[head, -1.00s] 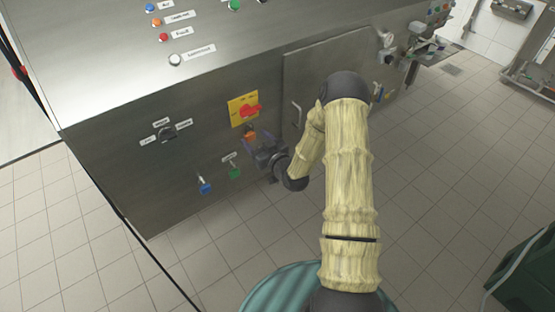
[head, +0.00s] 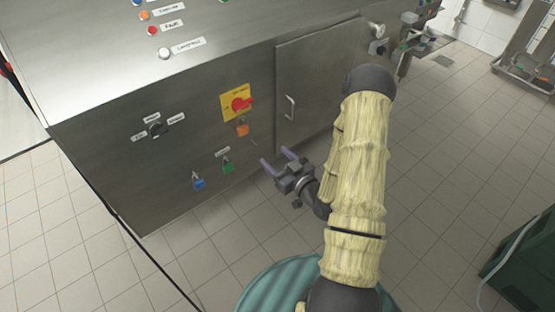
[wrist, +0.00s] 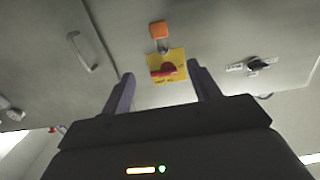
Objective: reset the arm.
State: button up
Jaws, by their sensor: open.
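My gripper (head: 277,166) is open and empty in the head view, its two purple fingers spread in front of the lower part of the steel machine (head: 95,165). It stands clear of the panel, right of the green padlock (head: 228,167) and below the orange padlock (head: 242,130). The red switch (head: 241,104) sits on its yellow plate above these. In the wrist view the fingers (wrist: 160,88) frame the red switch (wrist: 165,70) on its yellow plate, with the orange padlock (wrist: 158,30) above. Nothing lies between the fingers.
A blue padlock (head: 198,183) hangs at the panel's lower left. A door with a handle (head: 290,107) is right of the switch. A dark green bin (head: 525,262) stands at the right edge. The tiled floor (head: 445,150) between machine and bin is clear.

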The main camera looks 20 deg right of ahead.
dwell(0.4)
jog(key=s+a+r+m+g+h+p, duration=0.1)
jog(key=s+a+r+m+g+h, duration=0.15)
jog(key=s+r+g, duration=0.45)
jog(key=s+a+r+m+g+h, duration=0.1)
jog(key=s+a+r+g+h, duration=0.2)
jog(key=s+r+g, duration=0.35)
jog(key=w+p+v, duration=0.2)
jog(key=p+v, duration=1.2)
jog(key=p, duration=0.3)
jog(key=shift+w+d+r, duration=0.15)
jog(key=shift+d+r, duration=0.2)
jog(key=shift+r, duration=0.3)
jog(key=shift+g, duration=0.25)
dwell(0.4)
